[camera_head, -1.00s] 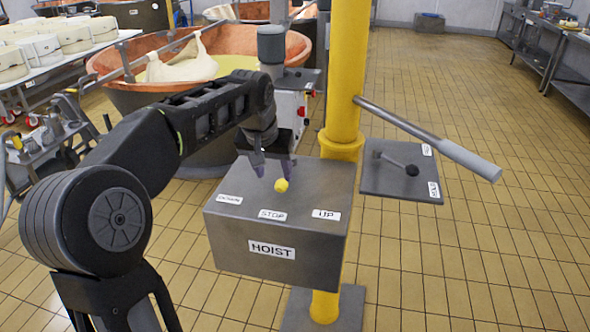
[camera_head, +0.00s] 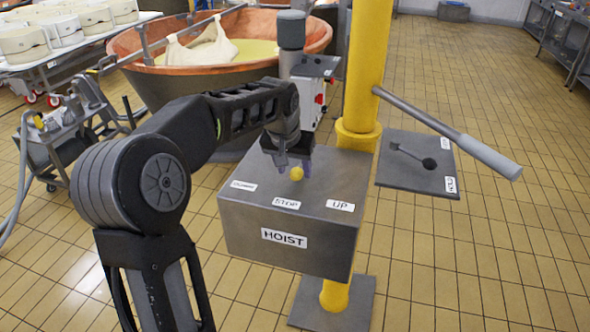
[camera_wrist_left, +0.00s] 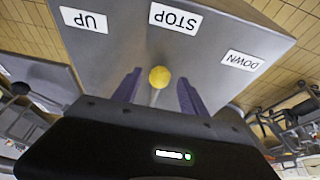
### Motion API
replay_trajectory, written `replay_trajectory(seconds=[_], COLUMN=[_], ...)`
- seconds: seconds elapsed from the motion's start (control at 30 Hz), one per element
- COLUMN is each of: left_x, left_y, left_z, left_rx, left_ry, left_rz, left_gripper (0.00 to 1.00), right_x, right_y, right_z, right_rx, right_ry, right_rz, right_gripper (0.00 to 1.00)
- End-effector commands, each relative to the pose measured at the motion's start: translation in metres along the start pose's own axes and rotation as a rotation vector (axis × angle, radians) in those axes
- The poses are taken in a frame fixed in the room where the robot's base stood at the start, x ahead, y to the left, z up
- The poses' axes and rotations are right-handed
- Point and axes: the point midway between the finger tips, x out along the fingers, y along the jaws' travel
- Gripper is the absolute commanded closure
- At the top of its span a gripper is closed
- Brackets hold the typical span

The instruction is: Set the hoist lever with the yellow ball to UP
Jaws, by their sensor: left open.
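The grey hoist box (camera_head: 240,225) stands on the yellow post, with DOWN (camera_head: 243,185), STOP (camera_head: 287,204) and UP (camera_head: 341,206) labels on its top. My left gripper (camera_head: 293,164) is open just behind and above the ball. In the left wrist view the yellow ball (camera_wrist_left: 159,77) lies between the two spread fingers, with a gap on each side. There the UP label (camera_wrist_left: 83,19) is left of STOP (camera_wrist_left: 174,19). My right gripper is not in view.
A second grey panel (camera_head: 400,178) with a black-knobbed lever (camera_head: 429,163) is right of the yellow post (camera_head: 364,80). A long grey handle (camera_head: 455,136) sticks out above it. A copper vat (camera_head: 135,42) stands behind my arm.

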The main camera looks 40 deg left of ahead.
Motion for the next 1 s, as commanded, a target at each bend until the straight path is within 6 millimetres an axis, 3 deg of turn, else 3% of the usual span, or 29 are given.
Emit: replay_trajectory(seconds=[0.17,0.47,1.0], left_x=[0.016,0.018,0.018], left_y=[0.0,0.0,0.0], left_z=[0.0,0.0,0.0], left_rx=[-0.001,0.0,0.0], left_ry=[0.001,0.002,0.002], left_rz=[0.0,0.0,0.0], left_gripper=[0.5,0.5,0.95], right_x=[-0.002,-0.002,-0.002], right_y=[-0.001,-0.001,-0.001], right_z=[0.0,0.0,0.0], right_rx=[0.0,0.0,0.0], right_ry=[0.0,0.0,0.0], right_rz=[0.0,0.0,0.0], right_gripper=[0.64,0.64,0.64])
